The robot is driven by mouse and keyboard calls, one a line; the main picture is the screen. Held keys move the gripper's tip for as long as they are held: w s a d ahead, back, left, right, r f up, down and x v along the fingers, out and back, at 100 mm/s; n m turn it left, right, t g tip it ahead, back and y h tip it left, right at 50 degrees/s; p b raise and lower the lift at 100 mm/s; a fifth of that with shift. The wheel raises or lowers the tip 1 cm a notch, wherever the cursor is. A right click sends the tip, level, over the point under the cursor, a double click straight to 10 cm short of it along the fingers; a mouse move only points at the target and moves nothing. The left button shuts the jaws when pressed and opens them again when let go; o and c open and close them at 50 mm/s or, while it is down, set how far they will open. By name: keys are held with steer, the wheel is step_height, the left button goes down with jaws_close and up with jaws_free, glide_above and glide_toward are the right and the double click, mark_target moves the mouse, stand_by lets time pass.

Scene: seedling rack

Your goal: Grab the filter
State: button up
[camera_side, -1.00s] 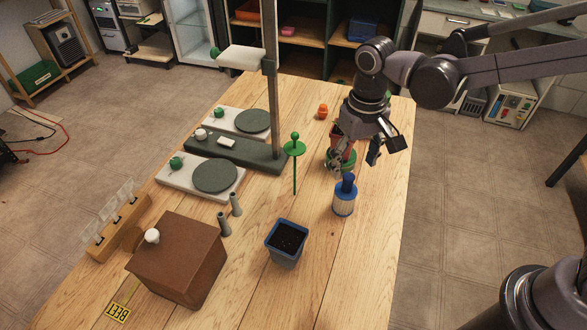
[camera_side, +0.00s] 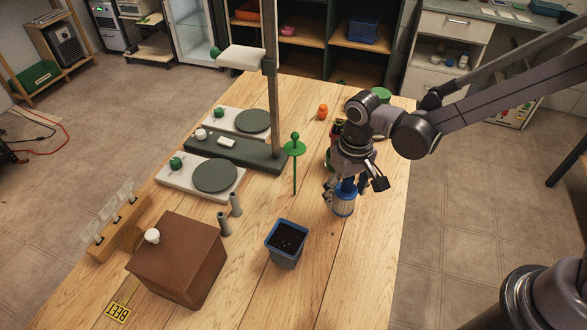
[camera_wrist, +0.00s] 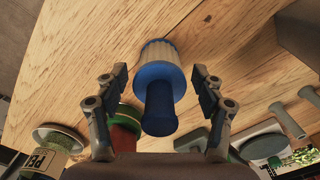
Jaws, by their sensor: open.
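The filter (camera_side: 343,203) is a short cylinder with a pale pleated body, blue end rims and a blue knob on top. It stands upright on the wooden table. In the wrist view the filter (camera_wrist: 159,72) sits between the two fingers, its blue knob toward the camera. My gripper (camera_side: 345,192) is open above and around the filter's upper part. In the wrist view my gripper (camera_wrist: 160,78) has a finger on each side of it, with visible gaps. Whether the fingertips reach down to the pleated body is hard to tell.
A blue-rimmed pot of soil (camera_side: 287,243) stands in front of the filter. A green stake (camera_side: 295,165) stands to the left. A brown box (camera_side: 178,258) is at the front left. A red pot with green (camera_wrist: 124,130) stands close behind the gripper. Bare table lies right of the filter.

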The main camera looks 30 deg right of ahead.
steer(key=shift+c, duration=0.3)
steer(key=c, duration=1.2)
steer(key=shift+r, duration=0.1)
